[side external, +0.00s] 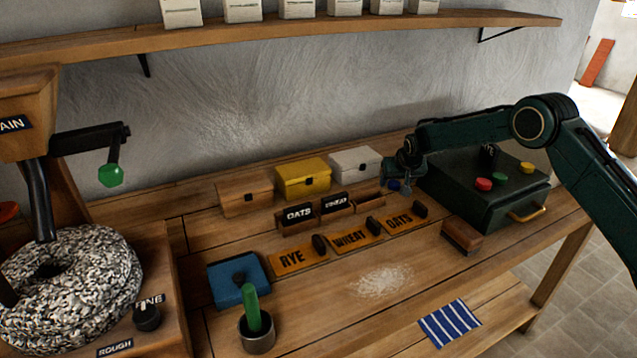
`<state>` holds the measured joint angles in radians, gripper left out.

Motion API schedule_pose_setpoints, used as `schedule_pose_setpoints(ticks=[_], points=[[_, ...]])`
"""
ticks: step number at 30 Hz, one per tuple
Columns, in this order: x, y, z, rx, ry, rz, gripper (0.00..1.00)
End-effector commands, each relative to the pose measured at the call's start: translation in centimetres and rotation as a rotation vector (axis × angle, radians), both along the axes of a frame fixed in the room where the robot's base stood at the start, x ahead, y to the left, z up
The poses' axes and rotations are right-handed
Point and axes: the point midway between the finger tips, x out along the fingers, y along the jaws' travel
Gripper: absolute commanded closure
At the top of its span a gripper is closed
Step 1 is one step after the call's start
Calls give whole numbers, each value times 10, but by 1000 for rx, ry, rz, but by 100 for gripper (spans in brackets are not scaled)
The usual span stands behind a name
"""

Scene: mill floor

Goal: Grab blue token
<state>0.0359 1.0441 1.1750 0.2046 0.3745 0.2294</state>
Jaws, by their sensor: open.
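The blue token (393,184) is a small blue disc low at the back of the bench, just right of the white box. My gripper (404,185) is open and reaches down right beside it, partly covering it. I cannot tell whether the fingers touch the token or stand around it. A red token (483,184), a green token (499,180) and a yellow token (527,167) lie on top of the dark green box.
The dark green box (500,205) stands close to the right of my gripper. Wooden, yellow (303,180) and white (355,163) boxes line the back left. Label plates (350,240), a brush (461,237) and spilled flour (385,281) lie in front. A shelf (300,30) runs above.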

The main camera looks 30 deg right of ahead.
Motion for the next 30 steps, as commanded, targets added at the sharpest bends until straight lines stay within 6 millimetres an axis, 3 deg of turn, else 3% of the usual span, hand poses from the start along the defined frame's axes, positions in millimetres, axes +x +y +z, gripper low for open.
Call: schedule_pose_setpoints(ticks=[17, 24, 30], points=[[2, 0, -2, 0, -1, 1, 41], [2, 0, -2, 0, -1, 1, 86], [2, 0, -2, 0, -1, 1, 89]])
